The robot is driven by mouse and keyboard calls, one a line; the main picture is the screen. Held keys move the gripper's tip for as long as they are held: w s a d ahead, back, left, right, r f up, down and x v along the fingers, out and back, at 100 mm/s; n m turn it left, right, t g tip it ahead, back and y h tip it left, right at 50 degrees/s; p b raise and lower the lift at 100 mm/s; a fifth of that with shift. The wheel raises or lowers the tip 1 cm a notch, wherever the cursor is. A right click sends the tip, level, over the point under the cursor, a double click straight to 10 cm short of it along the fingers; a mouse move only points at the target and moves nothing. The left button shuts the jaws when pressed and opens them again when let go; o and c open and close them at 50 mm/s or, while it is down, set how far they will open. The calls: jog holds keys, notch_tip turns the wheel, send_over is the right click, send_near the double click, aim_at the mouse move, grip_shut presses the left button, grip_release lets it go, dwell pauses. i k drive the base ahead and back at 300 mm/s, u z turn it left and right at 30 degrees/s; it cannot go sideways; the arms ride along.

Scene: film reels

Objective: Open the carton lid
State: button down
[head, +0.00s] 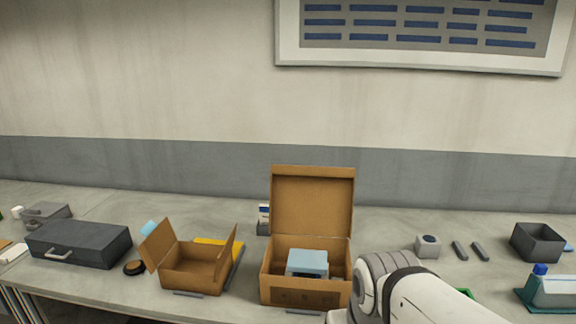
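A brown carton (305,293) stands on the table in the middle of the head view. Its lid (312,200) stands raised at the back, close to upright. A light blue-grey box-shaped thing (307,262) shows inside the carton. A smaller brown carton (193,279) stands to the left, its two flaps spread out to the sides. My white arm crosses the lower right, just right of the larger carton. My gripper is not visible in this view.
A dark case (79,243) lies at the left. A small grey device (428,246), two dark bars and an open dark bin (538,243) lie to the right. A clear container with a blue cap (555,291) sits on a green tray at far right.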

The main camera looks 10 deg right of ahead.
aim_at(304, 200)
jog(key=z, duration=0.15)
jog(key=i, duration=0.9)
jog(key=u, duration=0.05)
